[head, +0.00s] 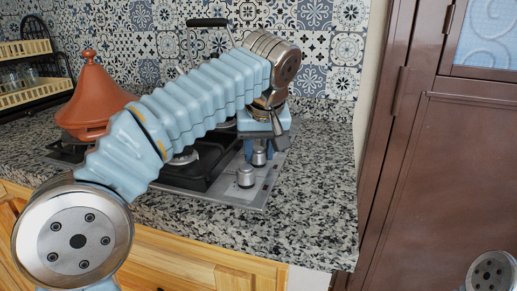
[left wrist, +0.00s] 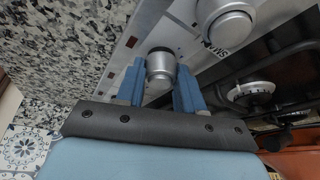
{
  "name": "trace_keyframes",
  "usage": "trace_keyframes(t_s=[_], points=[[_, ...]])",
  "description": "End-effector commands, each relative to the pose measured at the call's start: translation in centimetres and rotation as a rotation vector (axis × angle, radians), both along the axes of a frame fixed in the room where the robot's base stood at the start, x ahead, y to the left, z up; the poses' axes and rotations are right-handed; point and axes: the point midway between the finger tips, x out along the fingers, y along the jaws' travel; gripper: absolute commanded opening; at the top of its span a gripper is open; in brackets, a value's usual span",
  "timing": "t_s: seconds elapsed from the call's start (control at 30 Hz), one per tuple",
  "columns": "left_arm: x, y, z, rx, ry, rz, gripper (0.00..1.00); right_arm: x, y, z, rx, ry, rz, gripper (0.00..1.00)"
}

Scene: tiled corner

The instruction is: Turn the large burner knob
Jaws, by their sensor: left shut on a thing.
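Silver burner knobs stand on the hob's steel control strip. My left gripper (head: 256,155) reaches down over the hob from above. In the left wrist view its two blue fingers (left wrist: 160,88) are on either side of a silver burner knob (left wrist: 160,66), shut on it. That gripped knob shows partly behind the fingers in the head view (head: 259,158). Another burner knob (head: 245,177) stands free, nearer the counter's front edge; it also shows in the left wrist view (left wrist: 226,24). I cannot tell the knob's turn angle. My right gripper is not in view.
The black-grated hob (head: 190,178) is set in a speckled granite counter (head: 310,190). A terracotta tagine (head: 92,100) stands at the left, with a dish rack (head: 28,65) behind it. A brown cabinet (head: 440,170) rises at the right. My left forearm covers much of the hob.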

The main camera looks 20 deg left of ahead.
Motion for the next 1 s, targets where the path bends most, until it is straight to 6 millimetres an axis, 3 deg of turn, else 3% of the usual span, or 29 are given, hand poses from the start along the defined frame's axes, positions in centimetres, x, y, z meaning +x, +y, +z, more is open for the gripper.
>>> trace_keyframes(t_s=[0.43,1.0], points=[[0.17,-0.10,0.07,0.001,-0.002,0.280,0.07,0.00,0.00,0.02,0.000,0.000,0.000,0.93],[0.17,-0.09,0.09,0.000,-0.003,0.345,0.07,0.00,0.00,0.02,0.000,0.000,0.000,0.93]])
